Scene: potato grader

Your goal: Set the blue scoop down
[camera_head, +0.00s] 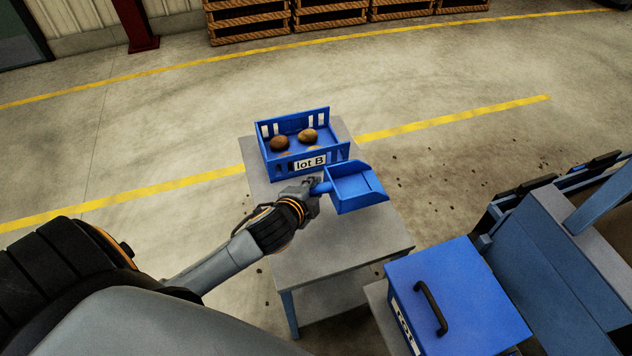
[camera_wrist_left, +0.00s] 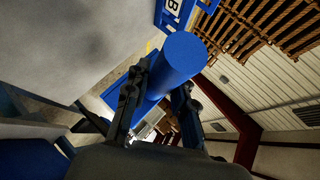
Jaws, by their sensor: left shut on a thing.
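The blue scoop (camera_head: 355,188) is in the head view, over the grey table (camera_head: 330,250), in front of the crate marked lot B. My left gripper (camera_head: 314,188) is shut on its handle, and the scoop's pan points to the right. In the left wrist view the round blue handle (camera_wrist_left: 182,58) sits between the two dark fingers of the left gripper (camera_wrist_left: 158,98). I cannot tell exactly how high the scoop is above the tabletop. My right gripper is not in view.
The blue lot B crate (camera_head: 337,152) stands at the table's far end with potatoes (camera_head: 308,135) in it. A blue lidded box (camera_head: 465,290) with a black handle is at the lower right. The table's near part is bare. Wooden crates (camera_head: 250,22) stand far behind.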

